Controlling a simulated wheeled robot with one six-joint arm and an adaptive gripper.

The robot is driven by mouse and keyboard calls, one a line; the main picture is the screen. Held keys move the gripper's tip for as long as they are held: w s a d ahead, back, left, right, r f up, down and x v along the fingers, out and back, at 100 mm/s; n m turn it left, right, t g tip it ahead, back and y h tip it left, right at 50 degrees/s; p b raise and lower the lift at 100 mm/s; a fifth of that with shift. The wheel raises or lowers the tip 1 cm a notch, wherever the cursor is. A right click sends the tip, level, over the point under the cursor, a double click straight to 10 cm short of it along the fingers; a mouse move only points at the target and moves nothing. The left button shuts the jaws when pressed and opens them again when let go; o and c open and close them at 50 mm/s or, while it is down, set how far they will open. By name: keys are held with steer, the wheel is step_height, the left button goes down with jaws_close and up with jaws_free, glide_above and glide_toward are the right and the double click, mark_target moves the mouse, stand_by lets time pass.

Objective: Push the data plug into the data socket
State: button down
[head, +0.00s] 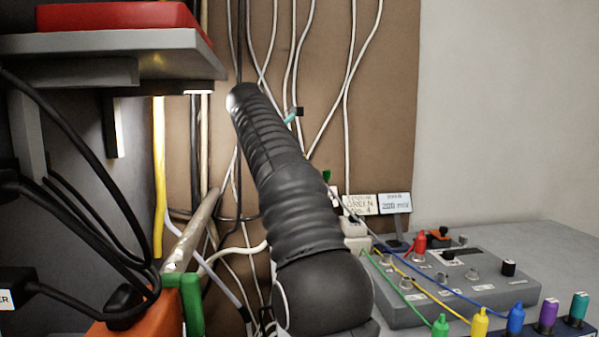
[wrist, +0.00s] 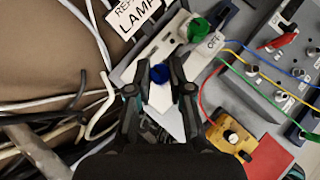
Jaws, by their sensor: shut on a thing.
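In the wrist view my gripper (wrist: 161,72) has its two dark fingers on either side of a round blue piece (wrist: 160,74), with a white surface showing below it. The fingers are shut on this blue piece, which I take to be the data plug. A grey-white panel strip (wrist: 128,72) runs beneath and beside the fingers. I cannot make out the data socket; whatever lies under the blue piece is hidden. A green round piece (wrist: 197,28) sits further along the strip. In the head view my arm hides the gripper and plug.
A grey instrument box (head: 450,280) with coloured leads stands on the bench at right. A yellow box (wrist: 232,138) and red patch (wrist: 268,158) lie right of the gripper. White cables (wrist: 85,55) hang at left. A shelf (head: 110,42) juts out at upper left.

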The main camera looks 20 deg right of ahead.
steer(key=shift+f, duration=0.1)
steer(key=shift+f+b, duration=2.05)
steer(key=shift+f, duration=0.75)
steer(key=shift+p, duration=1.3)
steer(key=shift+f+b, duration=0.8)
steer(key=shift+f, duration=0.55)
steer(key=c, duration=1)
jaws_free()
steer(key=shift+a, duration=0.1)
